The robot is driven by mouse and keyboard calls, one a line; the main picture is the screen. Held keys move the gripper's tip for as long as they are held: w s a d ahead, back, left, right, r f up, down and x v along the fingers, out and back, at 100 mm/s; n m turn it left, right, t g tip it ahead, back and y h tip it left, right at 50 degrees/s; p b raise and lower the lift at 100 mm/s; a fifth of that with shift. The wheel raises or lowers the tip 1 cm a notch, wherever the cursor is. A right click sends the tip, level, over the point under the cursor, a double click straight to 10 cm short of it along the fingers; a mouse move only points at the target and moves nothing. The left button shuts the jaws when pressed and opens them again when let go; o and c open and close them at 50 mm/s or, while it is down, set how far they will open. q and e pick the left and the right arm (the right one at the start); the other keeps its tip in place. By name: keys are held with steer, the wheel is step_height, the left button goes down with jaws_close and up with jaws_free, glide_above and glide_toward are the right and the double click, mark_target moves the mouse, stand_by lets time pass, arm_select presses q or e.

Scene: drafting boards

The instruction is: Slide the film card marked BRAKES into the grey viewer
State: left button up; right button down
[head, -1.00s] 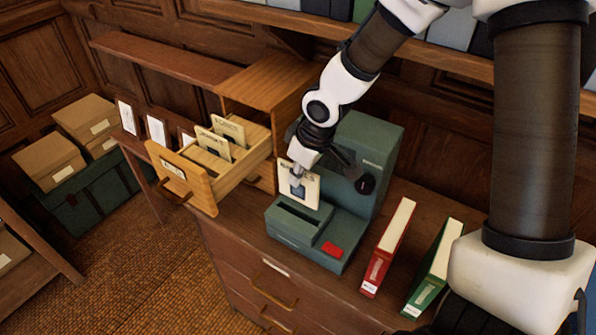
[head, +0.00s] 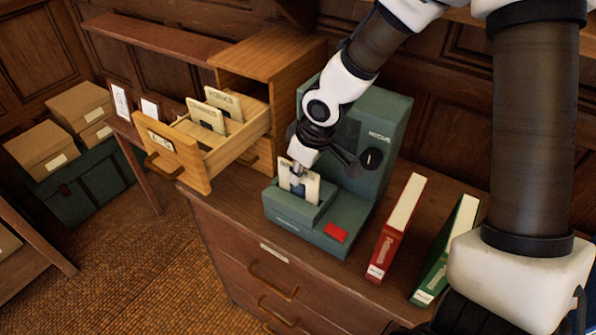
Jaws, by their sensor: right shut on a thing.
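The viewer (head: 345,212) is a dark grey-green machine with a slotted tray at its front and a red button, standing on the wooden cabinet. My right gripper (head: 298,178) is shut on a cream film card (head: 312,190) with a dark window. The card is upright at the viewer's front slot, and its lower edge is hidden by the slot's rim, so it appears partly inside. The mark on this card is not readable. Two more cream cards (head: 226,105) stand up in the open drawer at left. My left gripper does not show.
The open wooden drawer (head: 181,164) sticks out left of the viewer. A red binder (head: 381,254) and a green binder (head: 428,283) stand to its right. Cardboard boxes (head: 40,150) and a green trunk (head: 92,190) are at far left.

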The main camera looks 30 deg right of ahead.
steer(key=shift+f, duration=0.15)
steer(key=shift+f+b, duration=0.3)
steer(key=shift+b, duration=0.1)
steer(key=shift+f+b, duration=0.4)
steer(key=c, duration=1.2)
jaws_free()
steer(key=shift+r, duration=0.1)
steer(key=v, duration=0.7)
steer(key=shift+s+r, duration=0.15)
steer(key=shift+r, duration=0.1)
steer(key=shift+f, duration=0.1)
